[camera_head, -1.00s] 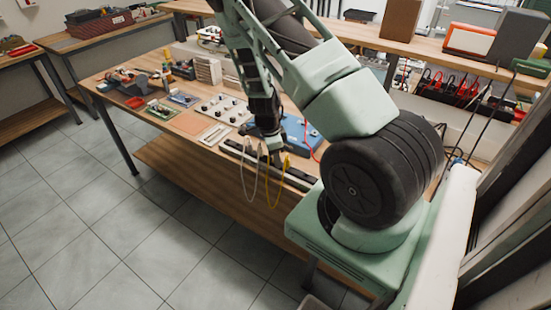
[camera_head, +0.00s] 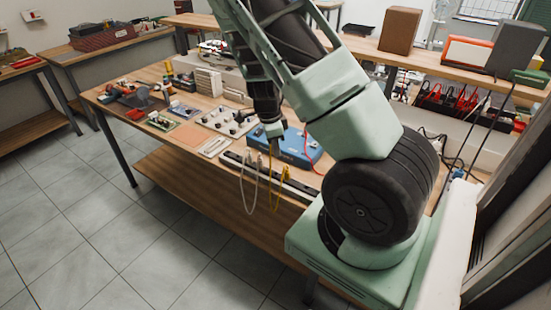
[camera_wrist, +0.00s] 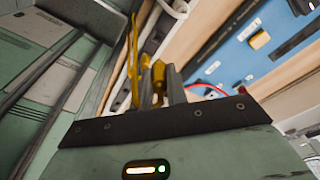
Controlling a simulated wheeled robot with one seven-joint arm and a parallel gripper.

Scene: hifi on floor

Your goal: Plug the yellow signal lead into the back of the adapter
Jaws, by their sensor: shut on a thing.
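My gripper (camera_head: 272,134) is above the bench, in front of a blue box (camera_head: 292,147). In the wrist view my gripper (camera_wrist: 165,90) is shut on the yellow lead's plug (camera_wrist: 158,76). The yellow lead (camera_head: 274,190) hangs from the fingers in a loop over the bench's front edge. In the wrist view the blue box's face (camera_wrist: 230,60) is to the right of the fingers, apart from them. A small yellow piece (camera_wrist: 259,40) sits on that face; I cannot tell whether it is the adapter. The box's far side is hidden.
A pale lead (camera_head: 243,185) hangs beside the yellow one from a dark rail (camera_head: 290,182) along the bench's front edge. A red lead (camera_head: 314,155) arches at the box's right. A white board with black knobs (camera_head: 226,121) lies to the left. The floor in front is clear.

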